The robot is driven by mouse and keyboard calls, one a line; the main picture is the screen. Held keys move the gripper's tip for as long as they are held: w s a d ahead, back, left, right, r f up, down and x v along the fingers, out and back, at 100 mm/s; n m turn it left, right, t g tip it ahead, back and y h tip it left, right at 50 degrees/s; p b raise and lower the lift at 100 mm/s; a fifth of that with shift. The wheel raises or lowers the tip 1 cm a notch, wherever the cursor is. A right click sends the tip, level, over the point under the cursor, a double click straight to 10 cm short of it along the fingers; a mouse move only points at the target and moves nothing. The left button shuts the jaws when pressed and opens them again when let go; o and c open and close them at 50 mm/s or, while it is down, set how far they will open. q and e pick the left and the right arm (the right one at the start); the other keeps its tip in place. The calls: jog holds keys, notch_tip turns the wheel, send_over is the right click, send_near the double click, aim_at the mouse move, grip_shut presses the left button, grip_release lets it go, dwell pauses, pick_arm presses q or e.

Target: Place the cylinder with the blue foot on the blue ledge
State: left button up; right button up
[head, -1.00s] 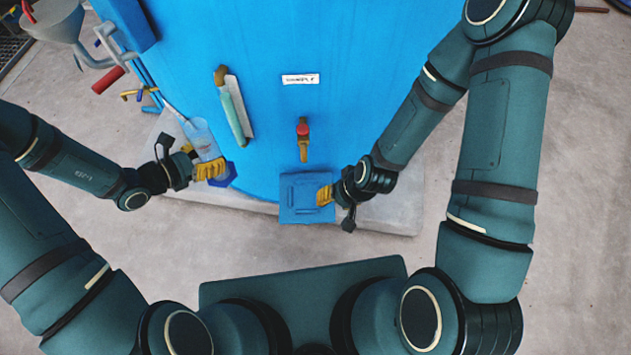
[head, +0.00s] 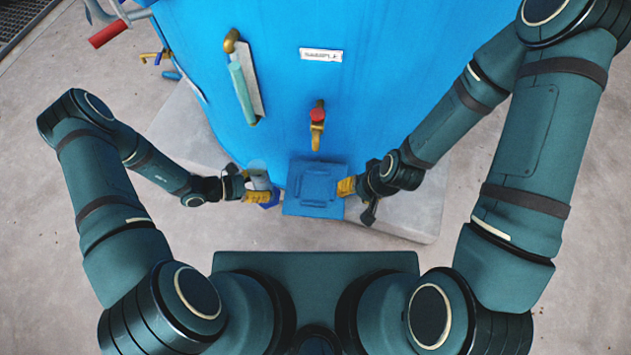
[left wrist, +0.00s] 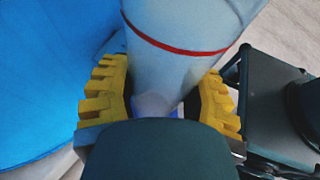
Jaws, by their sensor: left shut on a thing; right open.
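The clear cylinder (head: 259,176) with the blue foot is upright or nearly so, just left of the blue ledge (head: 313,209). My left gripper (head: 262,196) is shut on it, low down near the foot. In the left wrist view the cylinder (left wrist: 175,45) with a red ring stands between my yellow fingers (left wrist: 158,105). Its foot is mostly hidden there. The ledge is a square blue plate with a raised frame on the front of the blue vessel, and it is empty. My right gripper (head: 346,187) is open at the ledge's right edge; I cannot tell whether it touches.
A brass tap with a red knob (head: 317,117) sticks out of the blue vessel (head: 380,60) above the ledge. A sight tube (head: 243,94) is at the upper left of the ledge. A concrete plinth (head: 420,210) lies below. The ledge top is clear.

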pick_arm(q)
jog(key=shift+d+r+b+x, duration=0.15)
jog(key=shift+r+b+x, duration=0.3)
jog(key=shift+x, duration=2.2)
jog(key=shift+d+r+b+x, duration=0.2)
jog(key=shift+r+b+x, duration=0.25)
jog(key=shift+x, duration=2.2)
jog(key=shift+d+r+b+x, duration=0.15)
jog(key=shift+r+b+x, duration=0.3)
jog(key=shift+x, duration=2.25)
jog(key=shift+f, duration=0.2)
jog(key=o, duration=1.2)
